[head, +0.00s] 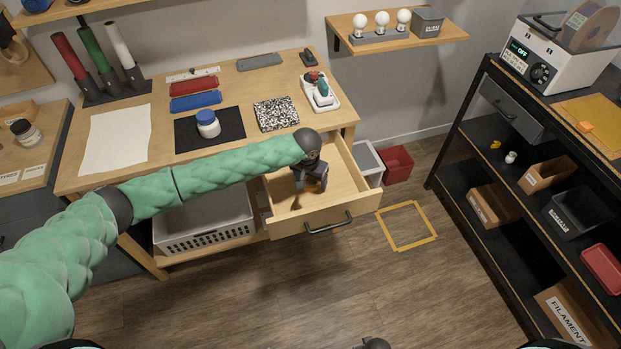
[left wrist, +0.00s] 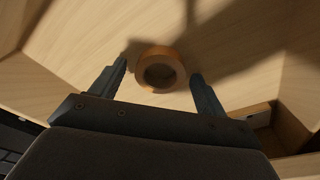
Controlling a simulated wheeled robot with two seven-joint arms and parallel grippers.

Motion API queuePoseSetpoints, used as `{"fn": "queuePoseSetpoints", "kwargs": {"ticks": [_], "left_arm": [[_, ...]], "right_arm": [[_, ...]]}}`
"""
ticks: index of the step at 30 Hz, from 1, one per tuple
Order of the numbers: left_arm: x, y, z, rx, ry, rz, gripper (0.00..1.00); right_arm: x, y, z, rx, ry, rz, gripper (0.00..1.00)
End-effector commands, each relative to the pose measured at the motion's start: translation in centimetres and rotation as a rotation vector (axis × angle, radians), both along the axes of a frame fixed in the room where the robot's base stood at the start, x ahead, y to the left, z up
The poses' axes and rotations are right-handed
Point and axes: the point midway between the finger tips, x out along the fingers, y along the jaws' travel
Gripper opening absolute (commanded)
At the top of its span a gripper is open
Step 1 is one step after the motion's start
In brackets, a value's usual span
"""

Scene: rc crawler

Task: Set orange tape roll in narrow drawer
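The orange tape roll (left wrist: 160,54) shows in the left wrist view, its round hole facing the camera. It appears to lie on the light wooden floor of the drawer, though any small gap below it is hard to judge. My left gripper (head: 313,185) is inside the open drawer (head: 345,205) under the desk top, pointing down. In the left wrist view its two fingers (left wrist: 158,73) are spread wide, one on each side of the roll, with gaps between.
A grey basket (head: 205,225) is under the desk. Bins (head: 396,163) stand right of the drawer. A black shelf (head: 480,160) is at right.

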Motion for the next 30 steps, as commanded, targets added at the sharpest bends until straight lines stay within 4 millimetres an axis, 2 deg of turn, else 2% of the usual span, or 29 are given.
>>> {"fn": "queuePoseSetpoints", "kwargs": {"ticks": [7,11,15,24,30], "left_arm": [[0.0,0.0,0.1,0.0,-0.001,0.0,0.75],[0.0,0.0,0.9,-0.001,-0.002,0.0,0.75],[-0.3,0.2,3.0,-0.001,-0.003,-0.001,0.75],[-1.1,0.5,8.7,-0.002,-0.002,-0.001,0.75],[-1.4,0.7,11.2,0.0,-0.001,0.0,0.75]], "right_arm": [[-0.1,-0.1,-0.1,-0.002,0.003,0.0,0.85],[-0.2,-0.1,-0.3,-0.002,0.011,0.0,0.85],[0.8,1.0,1.7,0.009,0.008,-0.004,0.85],[1.6,1.8,4.9,0.018,0.029,-0.009,0.85],[1.7,2.1,6.4,0.021,0.039,-0.011,0.85]]}}
